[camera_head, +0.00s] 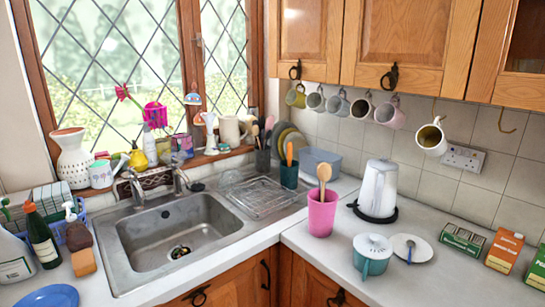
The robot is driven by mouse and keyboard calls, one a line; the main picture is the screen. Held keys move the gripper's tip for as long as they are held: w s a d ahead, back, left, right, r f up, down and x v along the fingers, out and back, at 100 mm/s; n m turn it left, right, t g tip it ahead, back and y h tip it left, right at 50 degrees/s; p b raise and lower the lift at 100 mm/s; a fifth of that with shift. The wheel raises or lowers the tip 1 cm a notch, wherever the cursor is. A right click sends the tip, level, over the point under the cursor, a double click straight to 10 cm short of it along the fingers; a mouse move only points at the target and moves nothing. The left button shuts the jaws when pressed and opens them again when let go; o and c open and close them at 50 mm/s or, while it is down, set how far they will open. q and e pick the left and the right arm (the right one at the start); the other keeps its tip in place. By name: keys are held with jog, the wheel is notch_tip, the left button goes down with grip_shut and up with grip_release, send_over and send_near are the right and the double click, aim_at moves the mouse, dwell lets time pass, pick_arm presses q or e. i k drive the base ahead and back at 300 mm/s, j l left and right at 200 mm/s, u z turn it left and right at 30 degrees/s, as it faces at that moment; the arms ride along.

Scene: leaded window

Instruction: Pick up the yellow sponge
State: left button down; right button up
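A small orange-yellow block (83,262), which looks like the sponge, is on the counter at the left, just left of the sink. It is right in front of a dark brown pump bottle (78,237) and close to it; I cannot tell whether they touch. Its front face is in plain view. No other sponge is clear to me. Neither of my grippers shows in the head view.
A dark green bottle (42,240) and a white spray bottle (14,262) stand left of the block. A blue plate (48,297) lies in front. The steel sink (178,232) is to the right. Bare counter (300,265) lies beyond it, near a pink utensil pot (321,215).

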aim_at(83, 261)
jog(key=u, duration=1.6)
